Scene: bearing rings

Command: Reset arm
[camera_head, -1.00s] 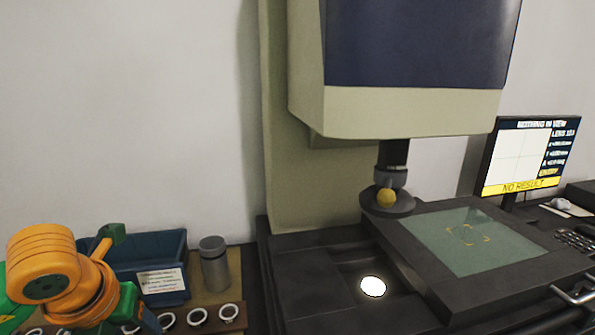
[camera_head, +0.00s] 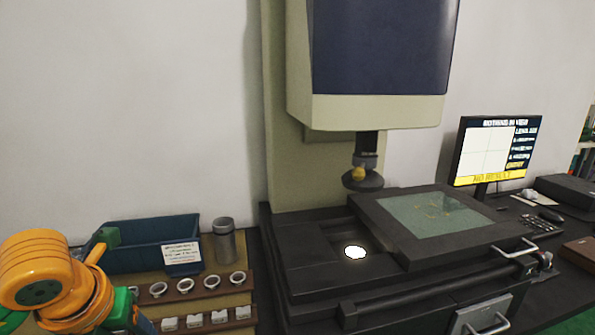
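My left arm, orange and green, comes in at the lower left edge. Its gripper is out of the picture or hidden behind the arm links. My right arm and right gripper are not in view. Several white bearing rings (camera_head: 185,285) stand in a row on a brown rack (camera_head: 167,296) beside my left arm. A measuring machine (camera_head: 370,110) stands in the middle, with a lens head (camera_head: 363,178) above a stage with a glass plate (camera_head: 430,217). The glass plate is empty.
A blue bin (camera_head: 150,243) with a white label and a grey metal cylinder (camera_head: 224,240) stand behind the rack. Several small white blocks (camera_head: 195,320) sit in a front row. A monitor (camera_head: 495,150) at the right reads "NO RESULT".

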